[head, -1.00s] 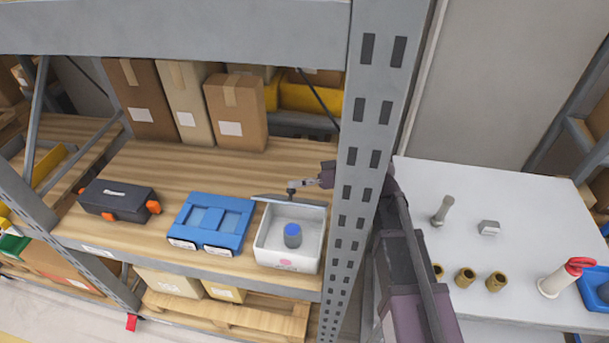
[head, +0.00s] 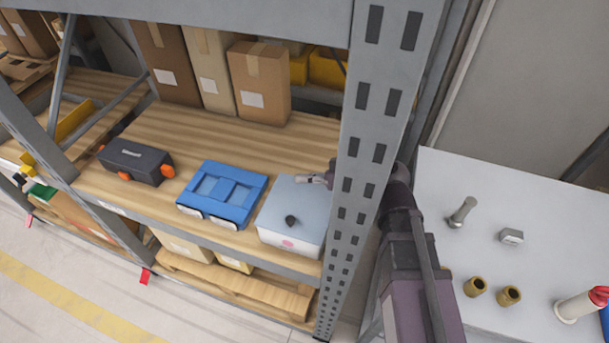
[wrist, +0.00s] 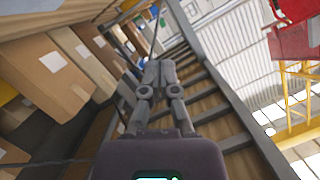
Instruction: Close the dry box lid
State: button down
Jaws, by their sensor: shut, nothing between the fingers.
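The dry box (head: 285,238) is a white box at the right end of the wooden shelf, beside the metal upright. Its grey lid (head: 292,200) lies flat over the top, and a dark round knob (head: 290,221) stands near its front edge. The inside of the box is hidden by the lid. My gripper (head: 316,180) is just above the rear right part of the lid; I cannot tell whether it touches it. In the wrist view my gripper (wrist: 160,68) has its fingers together with nothing between them.
The metal upright (head: 366,150) stands close between my arm and the shelf's right end. A blue case (head: 222,193) sits left of the box, and a black toolbox (head: 137,161) farther left. Cardboard boxes (head: 260,85) stand behind. A white table (head: 540,210) with small parts is at right.

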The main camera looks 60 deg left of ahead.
jog(key=shift+r, duration=0.15)
jog(key=w+d+r+p, duration=0.6)
jog(key=d, duration=0.1)
jog(key=shift+r+p, duration=0.25)
jog(key=shift+p, duration=0.1)
dwell(0.6)
jog(key=shift+w+d, duration=0.1)
dwell(0.5)
jog(key=w+d+f+m+t+h, duration=0.2)
jog(key=w+d+f+m+t, duration=0.3)
jog(key=w+d, duration=0.6)
jog(key=w+d+f+m+t+h, duration=0.1)
jog(key=w+d+f+m+t, duration=0.4)
jog(key=w+d, duration=0.55)
jog(key=w+d+f+m+h, duration=0.1)
jog(key=w+d+m+h, duration=0.1)
jog(key=d, duration=0.8)
jog(key=w+d+f+m+t+h, duration=0.1)
jog(key=d+m, duration=0.4)
jog(key=d, duration=0.5)
jog(key=w+d+f+m+h, duration=0.2)
jog(key=w+d+m+h, duration=0.1)
jog(key=d, duration=0.7)
jog(key=shift+m+h, duration=0.5)
jog(key=shift+m, duration=0.2)
jog(key=shift+f, duration=0.1)
